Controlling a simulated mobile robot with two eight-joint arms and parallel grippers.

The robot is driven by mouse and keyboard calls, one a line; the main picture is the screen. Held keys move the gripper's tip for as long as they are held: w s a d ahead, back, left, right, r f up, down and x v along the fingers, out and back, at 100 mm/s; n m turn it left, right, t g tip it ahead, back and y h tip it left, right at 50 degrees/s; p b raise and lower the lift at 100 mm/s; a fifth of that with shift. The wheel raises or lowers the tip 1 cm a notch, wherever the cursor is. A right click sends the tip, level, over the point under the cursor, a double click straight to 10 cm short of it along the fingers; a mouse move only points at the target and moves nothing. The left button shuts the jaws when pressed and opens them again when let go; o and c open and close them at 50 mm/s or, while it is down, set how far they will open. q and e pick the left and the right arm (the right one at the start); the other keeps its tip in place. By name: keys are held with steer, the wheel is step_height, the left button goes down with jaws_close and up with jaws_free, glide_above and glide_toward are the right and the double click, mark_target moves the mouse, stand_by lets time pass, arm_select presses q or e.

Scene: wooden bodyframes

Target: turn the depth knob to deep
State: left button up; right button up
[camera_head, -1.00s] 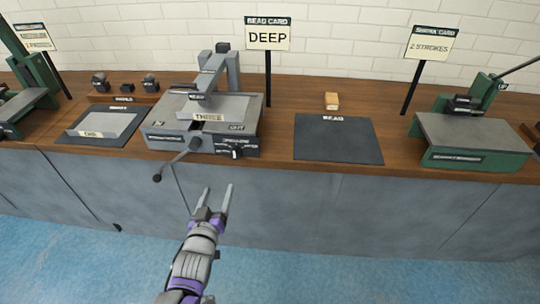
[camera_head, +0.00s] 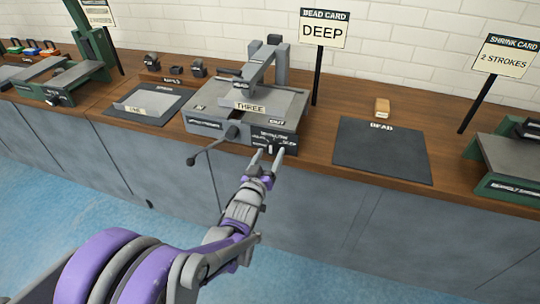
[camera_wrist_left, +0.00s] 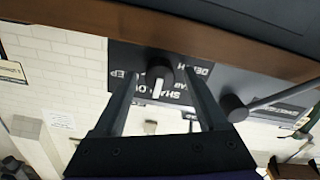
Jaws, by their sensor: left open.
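The depth knob (camera_head: 270,148) is a small dark dial with a white pointer on the black front panel of the grey press (camera_head: 205,112). In the left wrist view the knob (camera_wrist_left: 158,73) shows close up, its white pointer directed down the picture, with DEEP lettering to the left and partly hidden lettering around it. My left gripper (camera_head: 269,155) is open and empty, in front of the panel. In the left wrist view its fingers (camera_wrist_left: 161,78) appear on either side of the knob; I cannot tell whether they touch it. My right gripper is out of view.
A crank lever with a dark ball (camera_head: 191,161) sticks out left of the panel; it also shows close to the right finger in the wrist view (camera_wrist_left: 234,107). A sign reading DEEP (camera_head: 324,30) stands behind the press. A dark BEAD mat (camera_head: 382,160) lies to the right.

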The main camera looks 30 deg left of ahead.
arm_select(q)
steer(key=shift+w, duration=0.2)
steer(key=shift+c, duration=0.2)
jaws_close()
steer(key=shift+m, duration=0.4)
steer(key=m, duration=0.5)
steer(key=shift+a+m+b, duration=0.1)
steer(key=shift+m+b, duration=0.25)
steer(key=shift+m, duration=0.05)
steer(key=m, duration=0.5)
steer(key=shift+b, duration=0.35)
steer(key=shift+m, duration=0.4)
